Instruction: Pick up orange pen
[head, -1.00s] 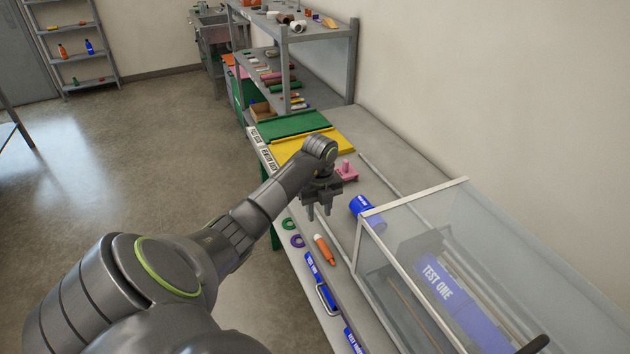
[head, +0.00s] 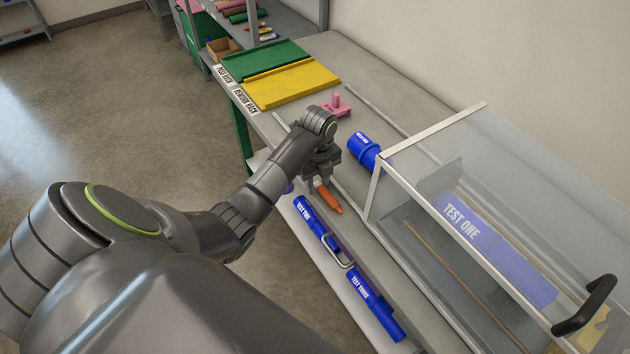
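The orange pen (head: 331,200) lies near the front edge of the workbench, its lower orange end showing. Its upper end is hidden behind my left gripper (head: 318,184). The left gripper points down right at the pen, with the fingers at its upper part. I cannot tell whether the fingers touch the pen or how far apart they are. My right gripper is not in view.
Blue tubes labelled TEST (head: 362,295) lie along the front ledge beside a metal handle (head: 338,250). A clear-walled case (head: 440,150) stands to the right. A blue cylinder (head: 362,148), pink part (head: 336,104) and yellow tray (head: 290,82) lie behind.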

